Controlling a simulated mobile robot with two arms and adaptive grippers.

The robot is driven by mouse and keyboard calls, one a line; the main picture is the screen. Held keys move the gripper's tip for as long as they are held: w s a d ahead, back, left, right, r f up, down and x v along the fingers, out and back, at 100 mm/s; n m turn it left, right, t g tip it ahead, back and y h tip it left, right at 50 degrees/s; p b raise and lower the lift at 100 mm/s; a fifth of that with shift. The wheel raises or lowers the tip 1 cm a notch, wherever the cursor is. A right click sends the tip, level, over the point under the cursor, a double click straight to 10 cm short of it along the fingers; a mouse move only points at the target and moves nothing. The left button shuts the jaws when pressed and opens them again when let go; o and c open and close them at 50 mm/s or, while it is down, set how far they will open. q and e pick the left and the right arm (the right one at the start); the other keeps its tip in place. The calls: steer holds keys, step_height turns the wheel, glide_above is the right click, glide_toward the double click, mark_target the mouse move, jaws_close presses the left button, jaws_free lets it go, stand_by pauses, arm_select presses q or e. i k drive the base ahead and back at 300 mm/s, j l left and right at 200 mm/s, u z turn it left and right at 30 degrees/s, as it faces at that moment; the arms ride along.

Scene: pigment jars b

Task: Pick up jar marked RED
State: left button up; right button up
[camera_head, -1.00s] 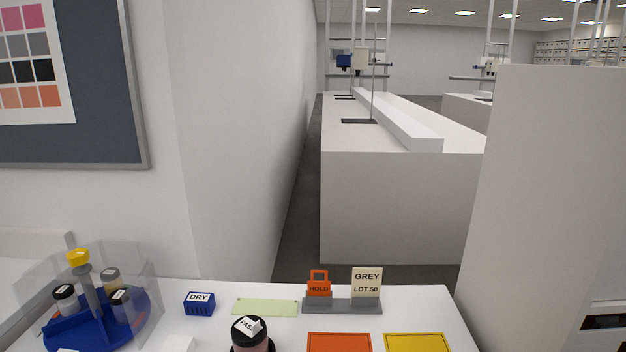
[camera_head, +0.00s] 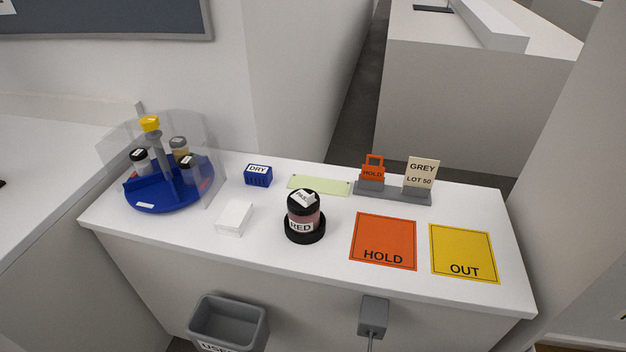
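The jar marked RED (camera_head: 303,216) stands upright near the middle of the white bench. It has a black lid with a white tag reading roughly "PAS", a reddish body and a white RED label. It sits in or on a round black base (camera_head: 305,237); the jar's bottom is hidden there. Neither of my grippers shows in the head view.
On the bench (camera_head: 270,251) are a blue carousel (camera_head: 151,199) with several jars behind clear panels, a white block (camera_head: 234,217), a blue DRY box (camera_head: 258,176), a grey sign holder (camera_head: 401,196), an orange HOLD mat (camera_head: 383,234) and a yellow OUT mat (camera_head: 463,247). A grey bin (camera_head: 228,325) is below.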

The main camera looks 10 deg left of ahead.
mark_target(310, 224)
steer(key=l+u, duration=0.1)
steer(key=u, duration=0.3)
steer(key=k+u, duration=0.15)
steer(key=u, duration=0.25)
steer(key=k+u, duration=0.1)
steer(key=u, duration=0.7)
steer(key=k+l, duration=0.05)
steer(key=k, duration=0.05)
